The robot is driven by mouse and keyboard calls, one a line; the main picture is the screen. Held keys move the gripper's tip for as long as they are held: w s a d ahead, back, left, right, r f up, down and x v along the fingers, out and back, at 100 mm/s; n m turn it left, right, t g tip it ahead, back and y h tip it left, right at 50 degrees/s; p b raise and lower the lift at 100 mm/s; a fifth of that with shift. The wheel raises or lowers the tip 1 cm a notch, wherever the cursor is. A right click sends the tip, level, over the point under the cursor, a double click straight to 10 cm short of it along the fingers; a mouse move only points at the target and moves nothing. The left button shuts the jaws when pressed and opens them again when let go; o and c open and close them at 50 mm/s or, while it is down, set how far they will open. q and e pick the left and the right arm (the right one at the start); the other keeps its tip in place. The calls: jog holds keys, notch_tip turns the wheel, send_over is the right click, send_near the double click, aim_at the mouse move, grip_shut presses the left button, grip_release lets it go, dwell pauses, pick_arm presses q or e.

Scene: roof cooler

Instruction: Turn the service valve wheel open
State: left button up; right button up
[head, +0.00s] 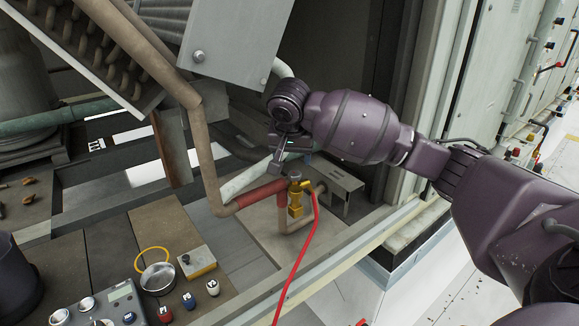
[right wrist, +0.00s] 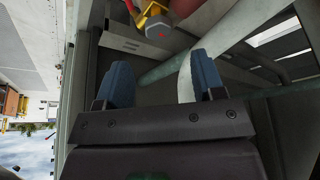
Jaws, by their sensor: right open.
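The brass-yellow service valve (head: 296,197) stands on the pipework inside the open cabinet, with a red hose (head: 304,240) running down from it. It also shows at the top of the right wrist view (right wrist: 148,18), with a grey hexagonal end piece (right wrist: 160,34) beside it. I cannot make out a separate wheel clearly. My right gripper (head: 274,166) is above and slightly left of the valve, apart from it. In the right wrist view its blue-padded fingers (right wrist: 163,80) are spread with nothing between them. My left gripper is not in view.
Tan pipe (head: 205,150) and a red pipe section (head: 258,194) lie left of the valve. A metal bracket (head: 340,188) stands close on its right. A grey panel (head: 235,40) hangs above. A gauge device (head: 120,300) and a yellow ring (head: 152,250) lie at lower left.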

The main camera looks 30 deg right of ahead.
aim_at(295, 173)
jog(key=shift+p+x, duration=0.35)
jog(key=shift+x, duration=2.95)
jog(key=shift+s, duration=0.1)
jog(key=c, duration=0.9)
